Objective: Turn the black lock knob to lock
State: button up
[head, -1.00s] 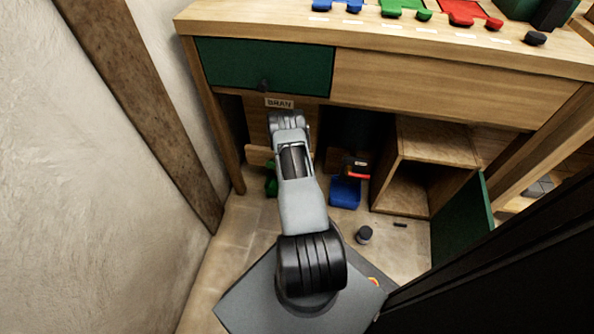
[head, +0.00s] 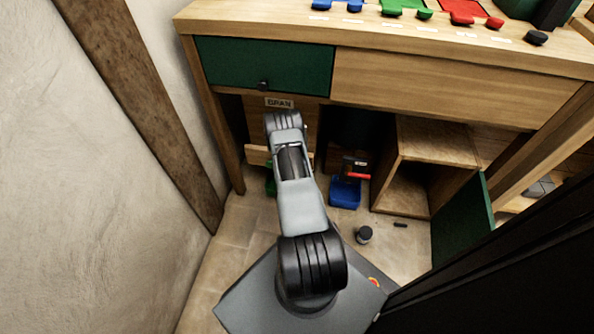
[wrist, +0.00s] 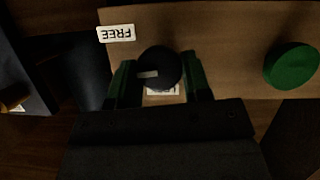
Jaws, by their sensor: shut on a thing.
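The black lock knob (wrist: 160,68) is in the middle of the wrist view, on a wooden panel, with a pale pointer mark on its left part. My gripper (wrist: 160,84) has its two green-edged fingers on either side of the knob and is shut on it. A white label reading FREE (wrist: 117,33) is up and to the left of the knob. A second white label (wrist: 163,90) shows just below the knob, mostly hidden. In the head view my arm hides the knob and the fingers.
A round green knob (wrist: 291,66) is on the same panel to the right. A blue bin (head: 345,193) and an open green door (head: 462,222) are to the right. A dark cylinder (head: 363,234) lies on the floor.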

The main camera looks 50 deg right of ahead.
jog(key=shift+w+a+f+n+g+h+b, duration=0.15)
jog(key=shift+n+g+h+b, duration=0.65)
jog(key=shift+n, duration=1.25)
jog(key=shift+s+d+f+n+g+h+b, duration=0.15)
jog(key=shift+n+g+h+b, duration=0.3)
jog(key=shift+n+h+b, duration=1.15)
jog(key=shift+w+a+f+n+g+h+b, duration=0.2)
jog(key=shift+n+g+h, duration=0.4)
jog(key=shift+n, duration=1.95)
jog(key=o, duration=0.9)
jog(key=shift+r, duration=0.1)
jog(key=a+p, duration=0.1)
jog(key=a, duration=0.3)
jog(key=s+a+p, duration=0.1)
jog(key=a+p, duration=0.1)
jog(key=a, duration=0.3)
jog(key=s+a+p, duration=0.1)
jog(key=a, duration=0.3)
jog(key=shift+s+a, duration=0.1)
jog(key=shift+a, duration=0.2)
